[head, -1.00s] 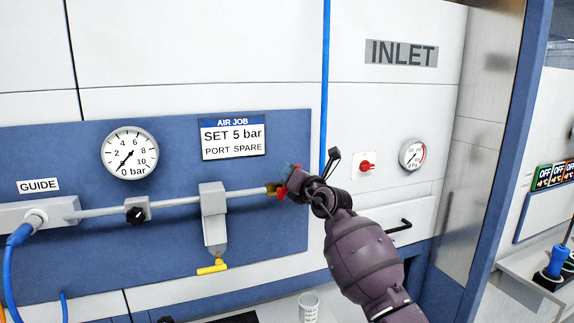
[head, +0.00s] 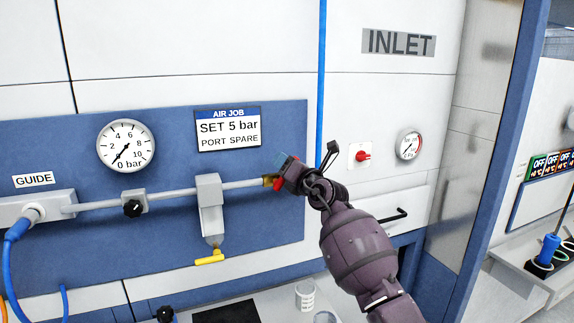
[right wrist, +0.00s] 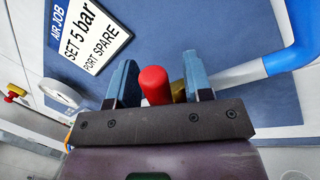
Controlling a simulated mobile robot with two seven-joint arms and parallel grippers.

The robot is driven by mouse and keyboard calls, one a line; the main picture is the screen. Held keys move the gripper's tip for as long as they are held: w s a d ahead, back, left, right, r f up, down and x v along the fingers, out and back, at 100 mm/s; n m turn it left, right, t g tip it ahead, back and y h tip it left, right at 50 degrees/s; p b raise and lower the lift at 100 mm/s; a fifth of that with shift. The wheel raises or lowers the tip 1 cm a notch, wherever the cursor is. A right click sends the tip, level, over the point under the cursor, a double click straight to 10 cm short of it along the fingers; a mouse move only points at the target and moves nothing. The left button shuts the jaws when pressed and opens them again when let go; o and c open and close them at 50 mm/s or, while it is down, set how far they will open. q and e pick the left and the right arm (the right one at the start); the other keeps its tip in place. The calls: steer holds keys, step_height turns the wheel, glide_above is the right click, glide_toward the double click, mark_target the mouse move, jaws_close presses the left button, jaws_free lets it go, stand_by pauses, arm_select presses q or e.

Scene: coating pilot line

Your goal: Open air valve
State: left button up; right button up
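The air valve's red handle (head: 278,184) is at the right end of the grey pipe (head: 240,186) on the blue panel, by a brass fitting (head: 268,181). My right gripper (head: 285,172) is at this handle and partly covers it in the head view. In the right wrist view the red handle (right wrist: 155,86) stands between the two blue fingers of my right gripper (right wrist: 160,78). The fingers are spread, with the handle nearer the left one; whether they touch it is unclear. The brass part (right wrist: 179,90) shows near the right finger. My left gripper is out of view.
The panel gauge (head: 126,146) has its needle near 0 bar. A black knob (head: 132,208) and a yellow lever (head: 209,257) are further left along the pipe. A red switch (head: 362,156), a second gauge (head: 409,145) and a black drawer handle (head: 388,216) are to the right.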

steer(key=shift+s, duration=0.1)
steer(key=b+v, duration=0.1)
steer(key=v, duration=0.9)
steer(key=shift+s+d, duration=0.2)
steer(key=shift+d, duration=0.05)
